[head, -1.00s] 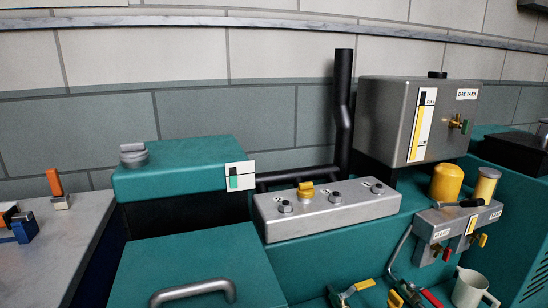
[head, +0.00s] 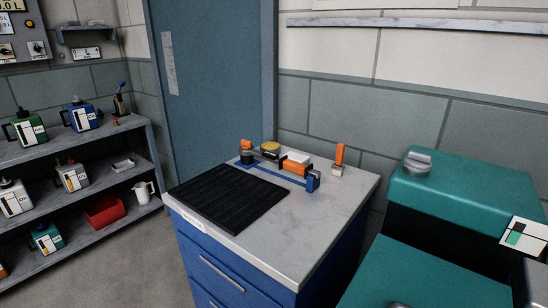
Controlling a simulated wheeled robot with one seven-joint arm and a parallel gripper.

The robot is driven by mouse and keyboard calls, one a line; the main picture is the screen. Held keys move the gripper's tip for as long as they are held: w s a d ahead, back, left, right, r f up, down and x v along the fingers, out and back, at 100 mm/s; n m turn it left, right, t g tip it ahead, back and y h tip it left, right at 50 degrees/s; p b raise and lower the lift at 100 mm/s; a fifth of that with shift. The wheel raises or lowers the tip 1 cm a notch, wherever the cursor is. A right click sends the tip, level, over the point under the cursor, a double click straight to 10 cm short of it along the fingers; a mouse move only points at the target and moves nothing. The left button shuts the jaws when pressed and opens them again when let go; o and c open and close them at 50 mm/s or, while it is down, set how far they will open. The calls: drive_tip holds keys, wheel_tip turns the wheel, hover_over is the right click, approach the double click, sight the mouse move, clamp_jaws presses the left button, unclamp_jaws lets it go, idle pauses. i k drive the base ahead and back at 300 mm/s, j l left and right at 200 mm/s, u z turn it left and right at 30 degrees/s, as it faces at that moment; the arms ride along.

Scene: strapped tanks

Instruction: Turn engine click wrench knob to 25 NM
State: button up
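On top of the blue bench cabinet (head: 288,245), behind a black ribbed mat (head: 228,198), lies a small group of tools. It has a blue stand or bar (head: 270,174), a dark round part with an orange top (head: 246,155) at its left and an orange block (head: 295,166) at its right. I cannot tell which of these is the click wrench; no knob or NM scale is readable. The teal engine housing (head: 465,190) with a grey cap (head: 417,163) stands at the right edge, partly cut off. My gripper is not in view.
A yellow-topped tin (head: 269,149) and an orange-handled tool (head: 338,158) are also on the bench. Shelves (head: 75,153) at the left hold several cans, a red bin (head: 104,211) and a white jug (head: 142,193). Grey floor (head: 150,265) is free between shelves and bench.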

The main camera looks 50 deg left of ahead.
sight(245, 145)
drive_tip(key=u, duration=1.5)
